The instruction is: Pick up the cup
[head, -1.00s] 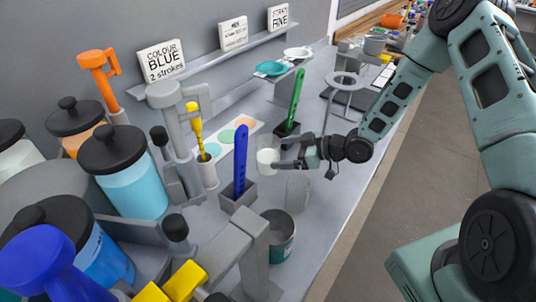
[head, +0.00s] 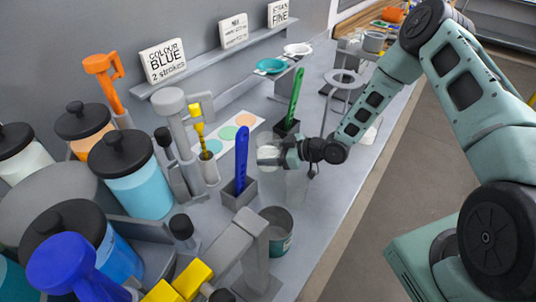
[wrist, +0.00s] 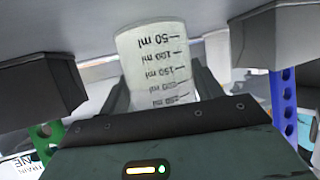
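The cup is a translucent whitish measuring cup with ml marks (wrist: 155,65). In the wrist view it stands between my two gripper fingers, with a gap visible on each side. In the head view the cup (head: 268,154) is on the grey bench, partly covered by my gripper (head: 274,153). My gripper reaches in from the right, low over the bench, with its fingers apart around the cup. The cup's lower part is hidden in the wrist view by the gripper body.
A blue spatula (head: 241,160) in a grey holder stands left of the cup, and a green spatula (head: 296,95) behind it. A clear container (head: 297,186) and a grey tin (head: 279,235) stand nearer. A colour card (head: 230,133) lies behind left. Lidded jars crowd the left.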

